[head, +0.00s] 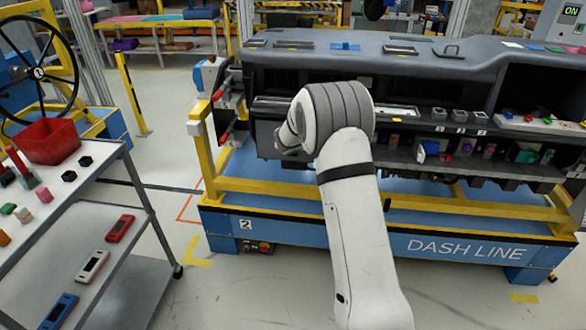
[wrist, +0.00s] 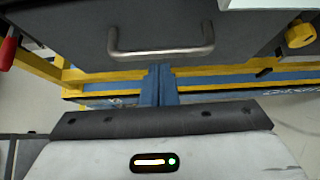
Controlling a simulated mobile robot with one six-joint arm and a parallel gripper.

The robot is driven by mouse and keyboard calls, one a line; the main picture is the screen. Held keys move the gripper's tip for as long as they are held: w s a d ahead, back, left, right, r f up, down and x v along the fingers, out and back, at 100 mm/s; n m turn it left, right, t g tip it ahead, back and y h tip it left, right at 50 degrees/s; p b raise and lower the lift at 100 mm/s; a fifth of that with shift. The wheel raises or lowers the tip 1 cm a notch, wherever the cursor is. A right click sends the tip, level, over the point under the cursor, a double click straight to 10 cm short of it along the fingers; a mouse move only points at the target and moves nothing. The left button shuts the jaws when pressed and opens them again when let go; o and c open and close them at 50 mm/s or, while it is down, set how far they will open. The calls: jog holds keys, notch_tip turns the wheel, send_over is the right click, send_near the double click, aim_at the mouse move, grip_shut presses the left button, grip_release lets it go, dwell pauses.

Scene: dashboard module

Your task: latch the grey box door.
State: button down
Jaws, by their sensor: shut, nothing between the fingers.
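The grey box door (wrist: 200,22) fills the upper part of the wrist view as a flat dark grey panel with a silver bar handle (wrist: 162,52). In the head view the door (head: 265,138) shows only in part at the left of the dashboard, and my arm covers much of it. I cannot tell whether it is flush or latched. My gripper (wrist: 160,72) has its blue fingers together and empty, just below the handle's middle in the wrist picture. Whether they touch the door is unclear. In the head view the fingers are hidden behind my arm.
The dashboard (head: 400,65) sits on a yellow and blue stand (head: 330,225). Red-handled levers (head: 222,138) stand left of the door. A yellow knob (wrist: 300,34) is at the right in the wrist view. A cart (head: 120,250) with parts stands left; floor lies between.

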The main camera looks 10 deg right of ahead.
jog(key=shift+w+d+r+p, duration=0.25)
jog(key=shift+p, duration=0.2)
